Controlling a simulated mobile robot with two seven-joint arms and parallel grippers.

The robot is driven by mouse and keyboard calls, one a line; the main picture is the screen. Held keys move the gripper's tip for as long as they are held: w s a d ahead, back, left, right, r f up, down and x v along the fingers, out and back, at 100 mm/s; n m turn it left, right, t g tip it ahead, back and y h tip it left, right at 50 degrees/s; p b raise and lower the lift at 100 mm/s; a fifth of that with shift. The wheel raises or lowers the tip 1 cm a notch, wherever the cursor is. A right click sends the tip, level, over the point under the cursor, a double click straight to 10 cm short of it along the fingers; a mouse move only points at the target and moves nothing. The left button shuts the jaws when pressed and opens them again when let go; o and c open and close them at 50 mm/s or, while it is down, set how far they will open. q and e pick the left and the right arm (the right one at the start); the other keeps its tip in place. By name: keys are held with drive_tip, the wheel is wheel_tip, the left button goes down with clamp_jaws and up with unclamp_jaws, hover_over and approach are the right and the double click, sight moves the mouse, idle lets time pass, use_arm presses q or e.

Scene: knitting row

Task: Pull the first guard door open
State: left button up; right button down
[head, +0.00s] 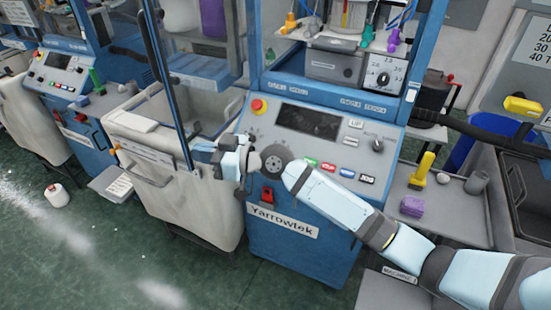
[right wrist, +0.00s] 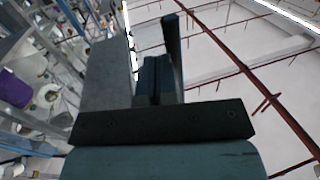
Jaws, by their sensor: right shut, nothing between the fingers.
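The guard door (head: 172,75) is a clear panel in a blue frame on the blue Yarrowtek machine (head: 300,180). It stands swung out from the machine's front, with a dark upright handle (head: 152,45) on its outer edge. My right gripper (head: 203,147) is shut and empty by the lower part of the door, in front of the machine's left side. I cannot tell whether it touches the door. In the right wrist view the gripper's fingers (right wrist: 160,75) point up toward the ceiling. My left gripper is not in view.
A cream fabric bin (head: 185,195) stands below the door. The control panel has a red stop button (head: 258,105) and a black handwheel (head: 275,158) close to my right wrist. A side shelf (head: 445,205) holds a yellow tool and a purple block. A yarn cone (head: 56,195) lies on the floor.

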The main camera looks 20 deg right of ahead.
drive_tip(key=w+a+m+t+h+b, duration=0.2)
drive_tip(key=w+a+m+t+b, duration=0.1)
drive_tip(key=w+a, duration=1.4)
drive_tip(key=shift+w+t+h+b, duration=0.4)
drive_tip(key=shift+w+b, duration=0.45)
drive_tip(key=shift+w, duration=0.25)
drive_tip(key=shift+s, duration=0.1)
